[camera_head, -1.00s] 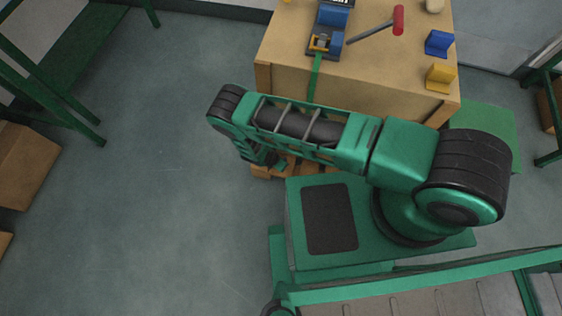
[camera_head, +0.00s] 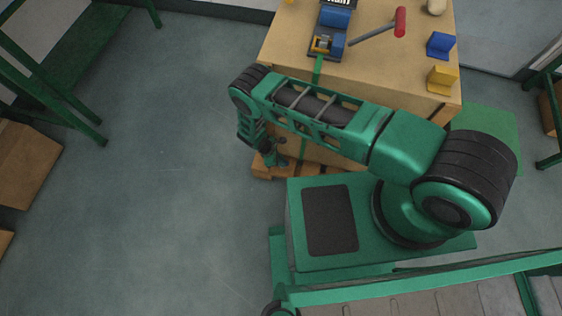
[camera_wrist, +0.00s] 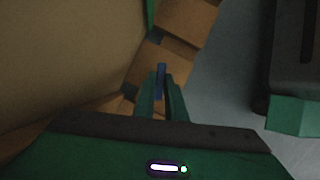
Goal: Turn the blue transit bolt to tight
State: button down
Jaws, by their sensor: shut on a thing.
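A narrow blue piece, by its colour the blue transit bolt (camera_wrist: 161,74), stands between the fingertips of my gripper (camera_wrist: 161,92) in the wrist view. The two green fingers are shut on it. Its lower part is hidden between the fingers, and I cannot tell how tight it is. In the head view my gripper (camera_head: 281,156) is low beside the front of the wooden crate, just above the pallet. My arm covers part of that area, and the bolt cannot be made out there.
The crate (camera_head: 385,62) carries a blue and black device (camera_head: 330,28), a red-handled tool (camera_head: 398,24), a blue block (camera_head: 440,43) and a yellow block (camera_head: 441,78). A green strap (camera_head: 317,68) runs down its front. The pallet (camera_head: 264,170) lies below. Open floor (camera_head: 165,190) is at left.

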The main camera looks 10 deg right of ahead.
jog(key=shift+w+a+m, duration=0.15)
jog(key=shift+a+m, duration=0.15)
jog(key=shift+a, duration=0.05)
dwell(0.3)
jog(key=c, duration=1.8)
grip_release()
jog(key=shift+d, duration=0.15)
jog(key=v, duration=1)
jog(key=shift+r, duration=0.35)
